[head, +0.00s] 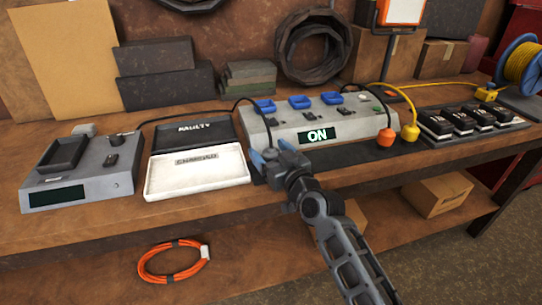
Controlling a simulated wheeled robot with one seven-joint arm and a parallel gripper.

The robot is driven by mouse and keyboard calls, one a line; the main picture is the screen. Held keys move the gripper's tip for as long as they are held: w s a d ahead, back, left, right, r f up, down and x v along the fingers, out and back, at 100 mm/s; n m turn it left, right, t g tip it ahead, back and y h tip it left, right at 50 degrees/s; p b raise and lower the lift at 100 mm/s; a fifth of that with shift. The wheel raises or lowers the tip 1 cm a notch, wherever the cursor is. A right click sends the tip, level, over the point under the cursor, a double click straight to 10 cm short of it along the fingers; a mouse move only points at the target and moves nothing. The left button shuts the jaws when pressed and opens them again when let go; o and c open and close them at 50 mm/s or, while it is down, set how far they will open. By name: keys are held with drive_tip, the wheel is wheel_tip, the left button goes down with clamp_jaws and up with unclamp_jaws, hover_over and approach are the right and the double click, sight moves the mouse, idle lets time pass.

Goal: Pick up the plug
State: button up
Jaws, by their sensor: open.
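Which of these is the task's plug, I cannot tell. My gripper (271,153), with blue fingertips, is open in front of the charger box's left end, left of and well apart from both plugs. Nothing shows between its fingers. My wrist hides part of the dark mat below the box.
The charger box (350,125) shows "ON" and has several blue bays. Battery packs (466,120) sit on a tray at right, near a yellow cable reel (520,65). Black (196,133) and white (197,172) trays and a tester (82,172) stand left. Bare bench (130,222) runs along the front.

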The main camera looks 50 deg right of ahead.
drive_tip(key=shift+c, duration=0.3)
drive_tip(key=c, duration=1)
drive_tip(key=shift+c, duration=0.2)
